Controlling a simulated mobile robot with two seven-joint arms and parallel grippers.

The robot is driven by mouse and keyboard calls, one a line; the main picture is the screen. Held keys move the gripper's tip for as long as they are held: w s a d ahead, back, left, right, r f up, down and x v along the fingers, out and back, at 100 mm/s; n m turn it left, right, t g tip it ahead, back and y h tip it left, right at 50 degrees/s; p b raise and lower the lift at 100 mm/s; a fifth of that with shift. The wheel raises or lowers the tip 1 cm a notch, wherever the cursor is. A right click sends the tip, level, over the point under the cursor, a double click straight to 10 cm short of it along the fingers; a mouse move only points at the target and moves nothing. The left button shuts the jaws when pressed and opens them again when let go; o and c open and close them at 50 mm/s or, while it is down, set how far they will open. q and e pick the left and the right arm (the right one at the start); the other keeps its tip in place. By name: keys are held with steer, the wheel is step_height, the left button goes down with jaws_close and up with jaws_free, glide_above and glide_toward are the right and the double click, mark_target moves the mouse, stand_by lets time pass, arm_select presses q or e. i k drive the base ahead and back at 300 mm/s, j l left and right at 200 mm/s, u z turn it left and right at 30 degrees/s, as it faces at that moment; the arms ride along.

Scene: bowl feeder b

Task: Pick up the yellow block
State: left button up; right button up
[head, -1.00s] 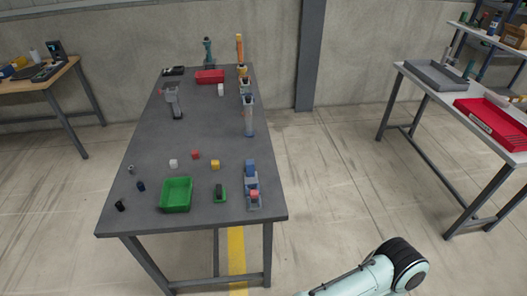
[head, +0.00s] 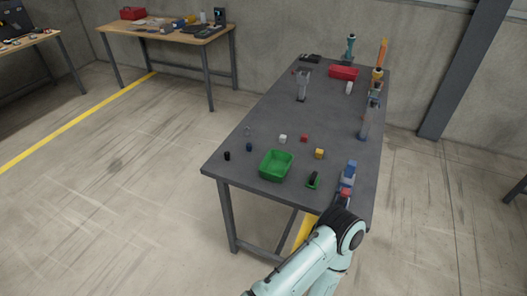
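The yellow block (head: 319,154) is a small cube on the dark grey table (head: 265,121), right of a red block (head: 304,138) and behind the right side of a green bin (head: 276,166). Nothing touches it. One of my arms comes in at the bottom of the head view, right of the middle, in front of the table's near right corner.
A white block (head: 283,139) and small dark cylinders (head: 227,156) stand near the bin. A green-and-black item (head: 313,180) and a blue device (head: 348,174) lie at the near right. A red box (head: 343,73) stands at the far end. Floor left of the table is clear.

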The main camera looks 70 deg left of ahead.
mark_target(318, 154)
steer(key=u, duration=1.8)
